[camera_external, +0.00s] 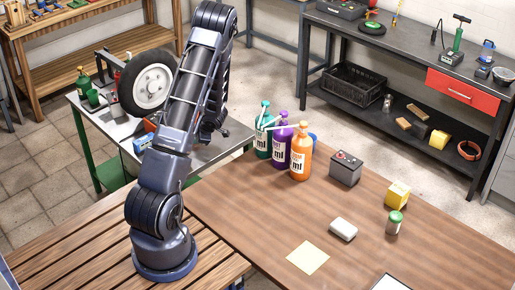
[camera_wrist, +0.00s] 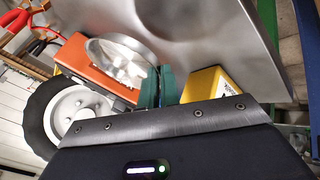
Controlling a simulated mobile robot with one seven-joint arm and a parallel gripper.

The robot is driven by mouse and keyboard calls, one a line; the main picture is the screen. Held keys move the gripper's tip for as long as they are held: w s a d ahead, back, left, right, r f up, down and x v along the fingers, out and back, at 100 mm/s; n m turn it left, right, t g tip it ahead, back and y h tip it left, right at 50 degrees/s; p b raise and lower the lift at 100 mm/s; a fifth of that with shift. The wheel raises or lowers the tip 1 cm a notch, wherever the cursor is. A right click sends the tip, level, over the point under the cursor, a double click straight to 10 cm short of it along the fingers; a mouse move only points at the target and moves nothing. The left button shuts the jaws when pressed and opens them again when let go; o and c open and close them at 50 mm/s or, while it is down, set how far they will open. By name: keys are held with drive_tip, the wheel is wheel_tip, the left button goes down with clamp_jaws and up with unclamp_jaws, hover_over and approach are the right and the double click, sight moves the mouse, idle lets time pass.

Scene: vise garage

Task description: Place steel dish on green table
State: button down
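The steel dish (camera_wrist: 118,58), round and shiny, is at the upper middle left of the wrist view and overlaps an orange box. My gripper (camera_wrist: 160,86) has teal fingers almost together, with the dish's right rim at them; it appears shut on that rim. The green table (camera_external: 214,152) has a bare grey metal top and green legs in the external view; its metal top (camera_wrist: 225,35) also fills the upper middle of the wrist view. In the external view my arm reaches over this table and hides the dish; the gripper's fingers cannot be made out there.
The orange box (camera_wrist: 98,72) and a yellow block (camera_wrist: 208,84) are near my fingers. Bottles (camera_external: 300,155) stand on the brown table. The metal top's right part looks clear.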

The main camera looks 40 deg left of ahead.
drive_tip(key=shift+f, duration=2)
drive_tip(key=shift+f, duration=0.1)
drive_tip(key=c, duration=1.6)
unclamp_jaws()
drive_tip(key=v, duration=1.2)
